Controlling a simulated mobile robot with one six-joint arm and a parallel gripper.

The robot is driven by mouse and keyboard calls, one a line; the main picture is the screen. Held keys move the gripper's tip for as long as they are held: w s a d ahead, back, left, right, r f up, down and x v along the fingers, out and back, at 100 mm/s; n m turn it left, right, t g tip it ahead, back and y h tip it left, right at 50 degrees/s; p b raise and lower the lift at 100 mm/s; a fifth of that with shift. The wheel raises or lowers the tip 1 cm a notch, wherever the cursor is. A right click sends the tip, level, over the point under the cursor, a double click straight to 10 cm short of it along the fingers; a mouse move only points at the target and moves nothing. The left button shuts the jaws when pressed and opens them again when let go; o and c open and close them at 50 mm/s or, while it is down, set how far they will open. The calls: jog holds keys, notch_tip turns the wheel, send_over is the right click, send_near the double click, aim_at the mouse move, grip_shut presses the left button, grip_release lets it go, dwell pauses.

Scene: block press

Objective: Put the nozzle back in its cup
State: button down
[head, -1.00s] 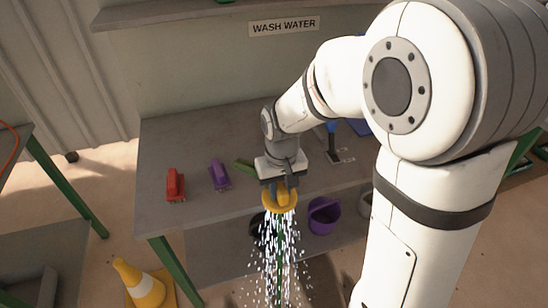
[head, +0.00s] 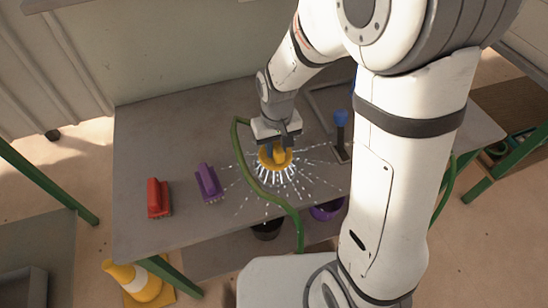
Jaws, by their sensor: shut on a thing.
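My gripper (head: 285,142) is shut on the yellow nozzle (head: 268,160) and holds it pointing down over the grey table. White water streams fan out from the nozzle and strike the tabletop around it. A green hose (head: 239,140) loops beside the gripper, across the tabletop and over its front edge. I cannot clearly make out a cup for the nozzle. A blue-topped upright thing (head: 340,118) on a dark base stands to the right of the gripper; I cannot tell what it is.
A red brush (head: 157,197) and a purple brush (head: 208,182) lie on the table (head: 150,135) to the left. A purple bucket (head: 327,211) and a black bucket (head: 266,228) are below the front edge.

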aim_at(277, 145)
jog(key=shift+f, duration=2.6)
jog(key=shift+f, duration=0.1)
jog(key=c, duration=1.2)
grip_release()
notch_tip(277, 145, up, 12)
jog(key=shift+s+r, duration=0.1)
jog(key=shift+r, duration=0.05)
jog(key=s+d+r+m+t, duration=0.2)
jog(key=s+d+r, duration=0.5)
jog(key=s+d, duration=0.5)
jog(key=shift+r+m+t, duration=0.4)
jog(key=shift+m, duration=0.2)
